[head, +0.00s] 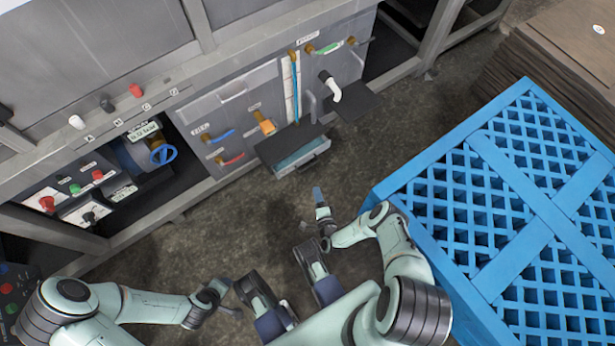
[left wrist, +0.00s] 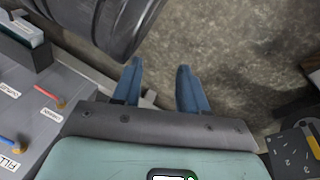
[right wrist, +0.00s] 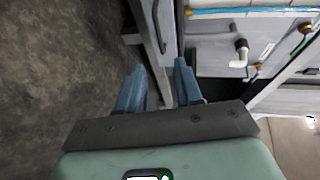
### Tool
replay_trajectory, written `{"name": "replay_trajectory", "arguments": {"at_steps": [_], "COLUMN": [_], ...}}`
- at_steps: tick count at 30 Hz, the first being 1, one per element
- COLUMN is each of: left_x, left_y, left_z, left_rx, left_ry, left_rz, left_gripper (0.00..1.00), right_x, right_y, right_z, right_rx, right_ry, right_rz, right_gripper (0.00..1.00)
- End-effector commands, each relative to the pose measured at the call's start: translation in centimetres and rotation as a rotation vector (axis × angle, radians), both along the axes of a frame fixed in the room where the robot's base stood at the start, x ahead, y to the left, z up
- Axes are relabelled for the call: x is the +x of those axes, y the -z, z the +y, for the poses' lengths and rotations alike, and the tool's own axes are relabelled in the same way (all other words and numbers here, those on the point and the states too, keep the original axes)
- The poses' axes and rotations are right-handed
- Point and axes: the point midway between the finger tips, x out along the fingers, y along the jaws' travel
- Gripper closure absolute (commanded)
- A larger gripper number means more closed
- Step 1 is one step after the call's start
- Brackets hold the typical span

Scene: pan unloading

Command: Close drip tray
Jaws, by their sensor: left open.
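The drip tray (head: 318,149) is a grey drawer standing out from the front of the machine, with a pale blue inside and a handle on its front. What looks like its handled front shows at the top of the right wrist view (right wrist: 165,22). My right gripper (head: 319,200) is in front of the tray, apart from it, its blue fingers spread and empty in the right wrist view (right wrist: 158,82). My left gripper (head: 232,300) is low over the floor, well away from the tray. Its fingers are spread and empty in the left wrist view (left wrist: 158,75).
A large blue lattice crate (head: 480,215) stands close to the right of my right arm. A white spout (head: 332,88) and several coloured valve handles, including an orange one (head: 266,124), stick out of the machine. The concrete floor (head: 270,215) before the tray is clear.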

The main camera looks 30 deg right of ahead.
Motion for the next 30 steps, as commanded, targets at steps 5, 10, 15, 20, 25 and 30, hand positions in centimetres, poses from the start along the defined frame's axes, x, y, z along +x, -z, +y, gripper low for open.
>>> {"name": "replay_trajectory", "arguments": {"at_steps": [5,10,15,20,25,30], "left_x": [-0.3,-2.2,-5.0,-7.8,-9.9,-10.9], "left_y": [0.7,2.5,4.8,6.5,7.4,7.7], "left_z": [0.2,0.3,0.8,1.1,1.3,1.5], "left_rx": [0.001,-0.004,-0.008,-0.015,-0.019,-0.021], "left_ry": [-0.002,-0.005,-0.012,-0.02,-0.028,-0.03], "left_rz": [0.013,0.077,0.173,0.265,0.334,0.364], "left_gripper": [0.57,0.57,0.57,0.57,0.57,0.57], "right_x": [1.0,3.7,7.2,10.0,11.9,12.7], "right_y": [0.5,1.0,1.7,2.2,2.5,2.6], "right_z": [-0.3,-1.2,-2.4,-3.3,-3.9,-4.2], "right_rx": [-0.006,-0.007,-0.007,-0.007,-0.004,-0.005], "right_ry": [0.02,0.019,0.019,0.018,0.017,0.017], "right_rz": [-0.009,-0.011,-0.011,-0.01,-0.009,-0.008], "right_gripper": [0.65,0.65,0.65,0.65,0.65,0.65]}}
